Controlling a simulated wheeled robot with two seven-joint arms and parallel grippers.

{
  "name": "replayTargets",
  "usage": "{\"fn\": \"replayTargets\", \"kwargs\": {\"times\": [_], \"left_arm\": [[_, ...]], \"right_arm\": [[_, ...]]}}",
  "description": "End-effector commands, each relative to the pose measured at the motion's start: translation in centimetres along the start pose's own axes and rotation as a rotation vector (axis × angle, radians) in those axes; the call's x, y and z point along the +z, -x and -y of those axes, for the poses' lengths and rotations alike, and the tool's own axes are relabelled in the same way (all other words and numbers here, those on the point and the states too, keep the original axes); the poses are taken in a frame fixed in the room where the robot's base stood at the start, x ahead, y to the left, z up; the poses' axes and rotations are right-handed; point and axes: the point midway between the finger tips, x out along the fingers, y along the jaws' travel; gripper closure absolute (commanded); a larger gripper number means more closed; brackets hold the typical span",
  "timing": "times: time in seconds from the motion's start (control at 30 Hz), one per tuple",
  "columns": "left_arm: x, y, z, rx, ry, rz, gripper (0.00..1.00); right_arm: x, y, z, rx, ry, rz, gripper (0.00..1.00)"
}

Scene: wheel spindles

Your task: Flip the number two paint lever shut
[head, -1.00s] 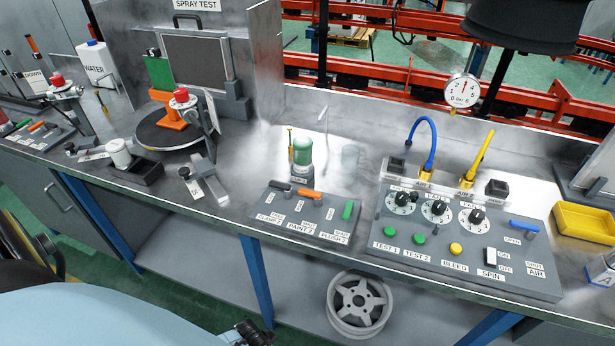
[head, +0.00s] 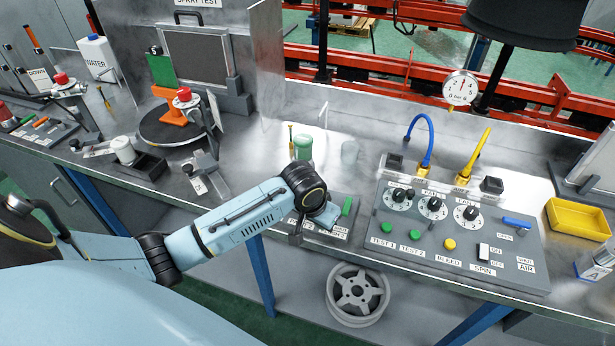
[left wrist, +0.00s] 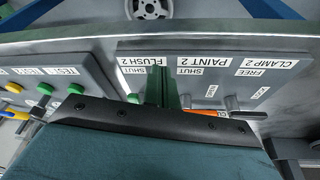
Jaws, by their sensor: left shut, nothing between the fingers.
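The second lever panel (head: 340,236) stands at the bench front, labelled CLAMP 2, PAINT 2 and FLUSH 2. My left gripper (head: 318,216) is over its middle, shut and empty, and hides most of the panel in the head view. The orange PAINT 2 lever (left wrist: 206,112) shows in the left wrist view just past the gripper's dark edge, lying sideways. Whether the gripper touches it I cannot tell; the fingertips are not clear. The green FLUSH 2 lever (head: 347,206) is beside the gripper to the right. It also shows in the left wrist view (left wrist: 155,88). My right gripper is not in view.
Right of the panel is a larger test panel (head: 455,258) with dials, buttons and a blue lever (head: 516,222). A green-topped cup (head: 303,147) stands behind the lever panel. A turntable (head: 176,136) is to the left, and a wheel (head: 357,293) lies below the bench.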

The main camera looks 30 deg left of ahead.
Motion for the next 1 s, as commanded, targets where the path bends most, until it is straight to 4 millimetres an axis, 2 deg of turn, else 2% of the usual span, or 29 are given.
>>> {"fn": "replayTargets", "kwargs": {"times": [0.03, 0.17, 0.3, 0.4, 0.6, 0.87, 1.0], "left_arm": [[-1.6, 0.6, 1.0, -0.015, 0.016, -0.006, 1.0], [-5.5, 2.3, 3.7, -0.051, 0.081, -0.012, 1.0], [-9.6, 4.9, 7.3, -0.092, 0.177, -0.02, 1.0], [-11.4, 6.4, 9.1, -0.109, 0.233, -0.025, 1.0], [-12.6, 7.5, 10.4, -0.121, 0.278, -0.028, 1.0], [-12.6, 7.5, 10.4, -0.12, 0.278, -0.028, 1.0], [-12.6, 6.8, 10.4, -0.12, 0.278, -0.027, 1.0]], "right_arm": [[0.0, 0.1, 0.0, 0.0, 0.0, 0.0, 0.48], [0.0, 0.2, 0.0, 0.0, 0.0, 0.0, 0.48], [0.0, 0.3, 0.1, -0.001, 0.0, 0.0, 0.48], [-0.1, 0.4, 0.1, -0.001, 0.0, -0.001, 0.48], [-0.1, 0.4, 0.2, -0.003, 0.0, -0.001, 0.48], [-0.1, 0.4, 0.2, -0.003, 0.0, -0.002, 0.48], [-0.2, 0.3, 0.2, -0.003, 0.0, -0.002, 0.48]]}}
